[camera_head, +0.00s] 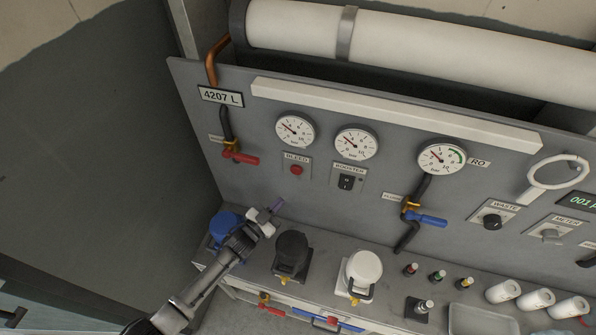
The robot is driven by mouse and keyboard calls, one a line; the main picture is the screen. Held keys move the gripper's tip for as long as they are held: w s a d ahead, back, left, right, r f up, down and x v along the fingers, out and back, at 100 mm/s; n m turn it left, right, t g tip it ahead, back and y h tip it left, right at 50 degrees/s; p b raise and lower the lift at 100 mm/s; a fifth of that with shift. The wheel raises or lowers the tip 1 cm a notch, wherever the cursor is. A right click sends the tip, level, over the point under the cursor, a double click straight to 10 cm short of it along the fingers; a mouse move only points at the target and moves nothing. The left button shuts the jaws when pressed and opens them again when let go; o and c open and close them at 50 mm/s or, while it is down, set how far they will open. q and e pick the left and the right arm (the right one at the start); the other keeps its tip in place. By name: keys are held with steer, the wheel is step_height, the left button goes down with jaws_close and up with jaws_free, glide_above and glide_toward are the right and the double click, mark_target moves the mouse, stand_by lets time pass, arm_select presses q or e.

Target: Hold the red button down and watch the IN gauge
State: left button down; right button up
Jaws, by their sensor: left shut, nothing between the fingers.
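The red button (296,170) sits on a small plate labelled BLEED on the grey panel. A left gauge (295,128) and a middle gauge (355,143) are above it, and a third gauge (441,158) with a green arc is beside a label reading RO. I cannot read an IN label, so I cannot tell which is the IN gauge. The needles of the left two point to the upper left. My left gripper (274,208) is shut and empty, below and left of the button, apart from it in the picture. My right gripper is not in view.
Blue (224,226), black (291,251) and white (363,270) canisters stand on the shelf under the panel. A red-handled valve (240,157), a black BOOSTER switch (346,182) and a blue-handled valve (427,219) are nearby. The panel around the button is clear.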

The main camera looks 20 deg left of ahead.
mark_target(296, 171)
arm_select(q)
steer(key=s+d+r+m+t+h, duration=0.1)
steer(key=s+d+r+m+h, duration=0.1)
steer(key=r+h, duration=0.3)
steer(key=shift+s+r+h, duration=0.4)
steer(key=shift+s+h, duration=0.35)
steer(key=shift+h, duration=0.15)
steer(key=shift+d, duration=0.1)
steer(key=w+b, duration=0.6)
steer(key=w, duration=0.3)
stand_by(0.5)
stand_by(0.7)
